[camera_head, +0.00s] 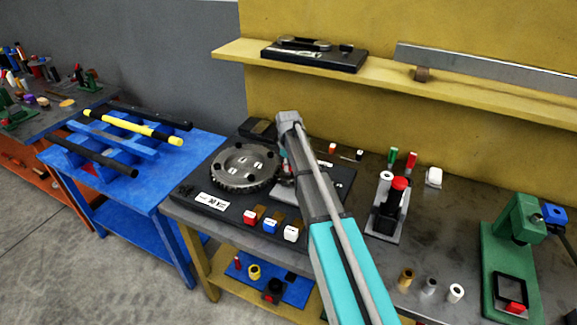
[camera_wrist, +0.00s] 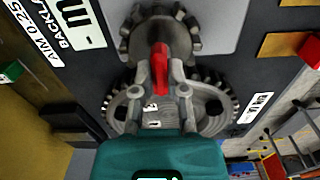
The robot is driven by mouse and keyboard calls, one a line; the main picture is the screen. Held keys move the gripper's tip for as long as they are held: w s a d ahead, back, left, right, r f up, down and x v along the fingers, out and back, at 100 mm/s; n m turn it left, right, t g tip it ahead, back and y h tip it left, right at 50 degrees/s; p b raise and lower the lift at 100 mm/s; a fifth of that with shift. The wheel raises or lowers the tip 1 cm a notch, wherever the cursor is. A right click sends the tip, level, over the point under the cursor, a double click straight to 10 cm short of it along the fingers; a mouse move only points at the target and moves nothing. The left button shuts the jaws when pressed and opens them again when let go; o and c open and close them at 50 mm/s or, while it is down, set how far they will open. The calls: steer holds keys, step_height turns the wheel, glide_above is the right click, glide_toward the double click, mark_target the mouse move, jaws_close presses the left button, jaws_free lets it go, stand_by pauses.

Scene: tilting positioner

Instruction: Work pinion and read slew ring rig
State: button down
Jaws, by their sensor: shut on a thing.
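The slew ring (camera_head: 245,165), a grey toothed ring with dark holes, lies on the dark base plate (camera_head: 190,189) of the rig. In the wrist view the ring (camera_wrist: 122,108) shows behind my gripper, with the smaller toothed pinion (camera_wrist: 135,45) meshing or close beside it. My gripper (camera_wrist: 160,70) is shut on a red handle (camera_wrist: 160,52) at the pinion. A label reading "AIM 0.25" and "BACKL..." (camera_wrist: 68,30) is cut off at the upper left. In the head view my arm hides the pinion and my gripper.
Red (camera_head: 250,217), blue (camera_head: 269,226) and white (camera_head: 291,233) blocks stand along the plate's front. A red-topped fixture (camera_head: 388,210) and green press (camera_head: 510,250) stand to the right. A yellow shelf (camera_head: 480,98) runs behind. A blue rack table (camera_head: 150,175) stands left.

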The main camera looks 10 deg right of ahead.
steer(key=shift+s+m, duration=0.1)
steer(key=shift+m, duration=1.9)
steer(key=c, duration=0.7)
jaws_free()
steer(key=shift+o, duration=0.2)
steer(key=shift+n, duration=0.4)
